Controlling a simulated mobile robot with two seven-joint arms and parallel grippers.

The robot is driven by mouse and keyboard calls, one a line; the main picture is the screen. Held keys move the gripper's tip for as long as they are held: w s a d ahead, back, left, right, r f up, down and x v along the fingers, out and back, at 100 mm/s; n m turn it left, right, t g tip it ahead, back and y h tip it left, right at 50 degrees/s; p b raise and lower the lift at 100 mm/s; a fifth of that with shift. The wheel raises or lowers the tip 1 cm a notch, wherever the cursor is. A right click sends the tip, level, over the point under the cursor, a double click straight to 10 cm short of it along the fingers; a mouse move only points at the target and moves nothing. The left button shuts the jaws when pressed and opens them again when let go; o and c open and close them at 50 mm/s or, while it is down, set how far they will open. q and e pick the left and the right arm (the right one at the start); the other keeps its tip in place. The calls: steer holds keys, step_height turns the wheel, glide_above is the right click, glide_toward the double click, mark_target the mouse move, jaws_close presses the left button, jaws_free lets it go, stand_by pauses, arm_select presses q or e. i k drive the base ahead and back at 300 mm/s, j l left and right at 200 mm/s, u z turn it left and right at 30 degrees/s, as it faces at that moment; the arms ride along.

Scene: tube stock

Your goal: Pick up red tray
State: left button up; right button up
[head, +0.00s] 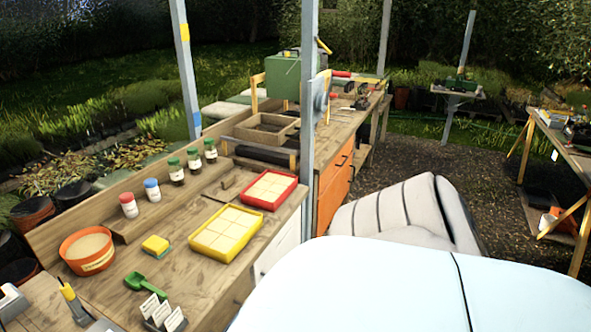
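The red tray (285,197) lies flat on the wooden bench (185,288), near its right edge and beyond the yellow tray. It holds a grid of pale cream blocks. The yellow tray (207,253) sits just in front and to the left, with similar pale blocks. Neither of my grippers can be made out in the head view, so nothing is seen touching the red tray.
Several small jars, including a red-lidded one (128,205), stand along the back of the bench. An orange bowl (88,266), a yellow sponge (155,244) and a green scoop (146,283) are at the left. A grey post (307,130) rises just behind the red tray.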

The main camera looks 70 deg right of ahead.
mark_target(268, 191)
steer(key=z, duration=2.15)
steer(key=i+l+u, duration=0.1)
steer(key=u, duration=0.25)
steer(key=l+u, duration=0.1)
steer(key=u, duration=0.25)
steer(key=i+l+u, duration=0.1)
steer(key=u, duration=0.25)
steer(key=i+l+u, duration=0.25)
steer(key=l, duration=0.25)
steer(key=l+u, duration=0.3)
steer(key=l, duration=0.2)
